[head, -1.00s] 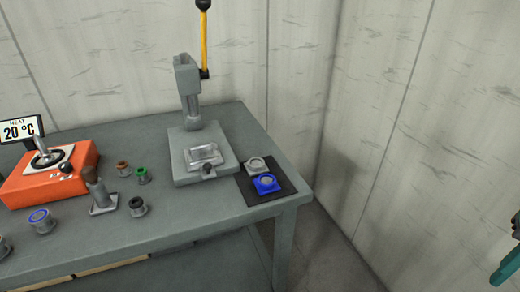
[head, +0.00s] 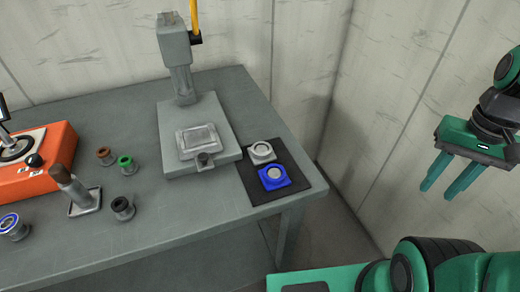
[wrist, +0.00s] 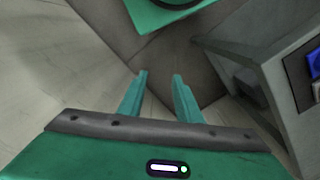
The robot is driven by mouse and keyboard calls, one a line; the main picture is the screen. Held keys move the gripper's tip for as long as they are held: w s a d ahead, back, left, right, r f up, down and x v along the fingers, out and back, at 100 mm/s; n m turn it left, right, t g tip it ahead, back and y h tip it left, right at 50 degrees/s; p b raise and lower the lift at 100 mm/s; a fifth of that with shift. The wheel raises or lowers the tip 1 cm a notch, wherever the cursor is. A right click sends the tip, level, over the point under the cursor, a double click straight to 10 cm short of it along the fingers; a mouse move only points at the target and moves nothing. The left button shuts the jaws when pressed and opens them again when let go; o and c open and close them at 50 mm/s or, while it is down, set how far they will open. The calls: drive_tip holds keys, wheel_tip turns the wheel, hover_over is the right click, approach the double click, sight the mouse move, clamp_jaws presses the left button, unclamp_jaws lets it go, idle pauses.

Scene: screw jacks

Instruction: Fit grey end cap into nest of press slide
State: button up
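The grey end cap (head: 262,152) lies on a dark mat (head: 265,202) at the table's right end, just behind a blue end cap (head: 273,177). The press (head: 176,60) stands to the left of the mat, with its slide (head: 198,138) on the base plate at the front. A raised rim shows on the slide; its inside is too small to make out clearly. My gripper (head: 437,190) is open and empty, off to the right of the table and well apart from the caps. Its two fingers also show spread in the wrist view (wrist: 159,76).
An orange heater box (head: 62,150) sits at the left. A stand with a brown handle (head: 75,188) and several small bushings, one with a green ring (head: 126,165), lie on the table (head: 150,235). Walls close in at the back and right.

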drive_tip(key=shift+o, duration=1.2)
drive_tip(key=o, duration=0.5)
drive_tip(key=shift+s+r, duration=0.25)
drive_tip(key=shift+r, duration=0.05)
drive_tip(key=w+a+r+n, duration=0.1)
drive_tip(key=w+a+n, duration=0.1)
drive_tip(key=w+n, duration=0.1)
drive_tip(key=w+a+r+n, duration=0.1)
drive_tip(key=w+a+n, duration=0.2)
drive_tip(key=w, duration=0.1)
drive_tip(key=w+a+r+n, duration=0.1)
drive_tip(key=w+a+n, duration=0.2)
drive_tip(key=w+n, duration=0.1)
drive_tip(key=shift+w+a+r+h, duration=0.15)
drive_tip(key=shift+w+r+h, duration=0.15)
drive_tip(key=shift+r, duration=0.1)
drive_tip(key=n, duration=1.8)
hover_over(262, 149)
wheel_tip(262, 149, down, 3)
drive_tip(key=shift+f, duration=2.8)
